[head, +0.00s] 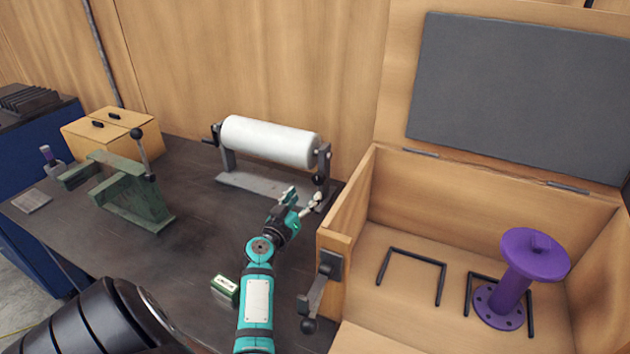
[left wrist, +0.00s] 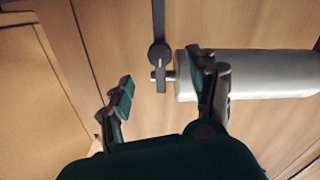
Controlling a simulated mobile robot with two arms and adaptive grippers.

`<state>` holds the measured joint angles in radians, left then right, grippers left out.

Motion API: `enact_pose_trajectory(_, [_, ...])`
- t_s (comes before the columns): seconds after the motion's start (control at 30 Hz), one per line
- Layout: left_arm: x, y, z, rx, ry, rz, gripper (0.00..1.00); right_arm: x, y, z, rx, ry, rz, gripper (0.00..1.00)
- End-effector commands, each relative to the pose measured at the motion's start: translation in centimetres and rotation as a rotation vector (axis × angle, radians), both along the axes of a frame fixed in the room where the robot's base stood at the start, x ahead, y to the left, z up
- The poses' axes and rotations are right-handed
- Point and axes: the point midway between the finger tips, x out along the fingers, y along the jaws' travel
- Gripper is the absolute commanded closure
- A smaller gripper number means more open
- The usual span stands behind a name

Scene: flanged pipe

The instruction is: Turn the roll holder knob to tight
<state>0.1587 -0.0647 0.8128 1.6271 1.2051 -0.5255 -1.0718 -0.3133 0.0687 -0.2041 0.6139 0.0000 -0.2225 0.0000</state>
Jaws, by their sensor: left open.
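The roll holder has a grey base (head: 262,188) and upright posts, and carries a white roll (head: 270,141). It stands at the back of the dark workbench (head: 190,240). A black knob (head: 318,180) shows at its right post. My left gripper (head: 303,198) is open and empty just in front of that right end. In the left wrist view, the gripper (left wrist: 163,85) has its fingers spread. A dark round end piece (left wrist: 160,55) with a short lever lies beyond the gap, and the roll (left wrist: 255,75) lies partly behind the right finger. I cannot read the knob's setting. My right gripper is not in view.
An open wooden box (head: 345,205) at right holds a purple flanged spool (head: 515,285) and dark brackets; a lever handle (head: 318,290) sticks out from its side. A green vise (head: 130,195) stands left. A small green box (head: 225,288) lies beside my left arm.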

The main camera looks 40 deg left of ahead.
Motion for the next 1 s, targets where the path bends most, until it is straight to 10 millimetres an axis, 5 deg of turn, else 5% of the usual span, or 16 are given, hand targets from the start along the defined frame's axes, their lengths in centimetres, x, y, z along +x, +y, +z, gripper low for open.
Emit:
enact_pose_trajectory(0.33, [5.7, 1.8, 0.1, -0.001, -0.001, -0.001, 0.4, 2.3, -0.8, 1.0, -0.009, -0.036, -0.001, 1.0])
enact_pose_trajectory(0.77, [6.7, 2.1, 0.0, 0.001, 0.001, -0.001, 0.4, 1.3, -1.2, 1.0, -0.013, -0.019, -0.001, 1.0])
enact_pose_trajectory(1.0, [6.7, 2.1, 0.0, 0.001, 0.001, -0.001, 0.7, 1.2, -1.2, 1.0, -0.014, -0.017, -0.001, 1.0])
